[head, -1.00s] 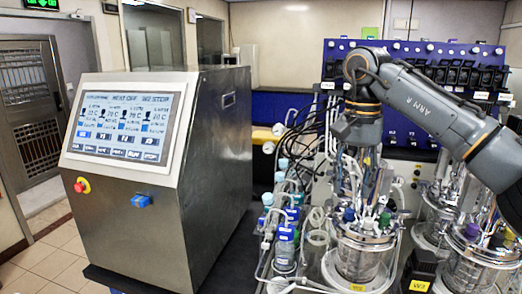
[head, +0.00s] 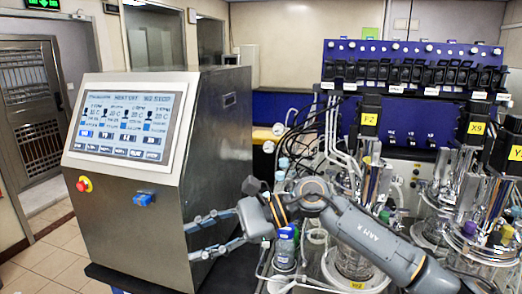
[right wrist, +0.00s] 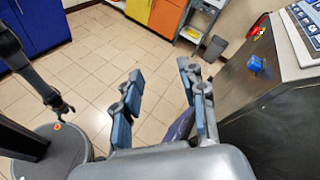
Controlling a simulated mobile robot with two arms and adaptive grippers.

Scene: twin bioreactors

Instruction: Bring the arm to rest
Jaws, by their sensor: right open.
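My right gripper (head: 190,242) is open and empty in the head view. Its two blue-grey fingers point left, in front of the lower side of the steel control cabinet (head: 215,130). My right arm (head: 375,240) stretches low across the front of the glass bioreactors and hides part of them. A dark arm at the left of that view, seemingly my left one, ends in a small gripper (right wrist: 62,108). Its jaws are too small to read.
The cabinet carries a touch screen (head: 125,125), a red knob (head: 83,184) and a blue switch (head: 142,200). Bioreactor vessels (head: 355,262) and tubing crowd the right. The tiled floor (right wrist: 95,50) is open; a grey bin (right wrist: 213,47) stands farther off.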

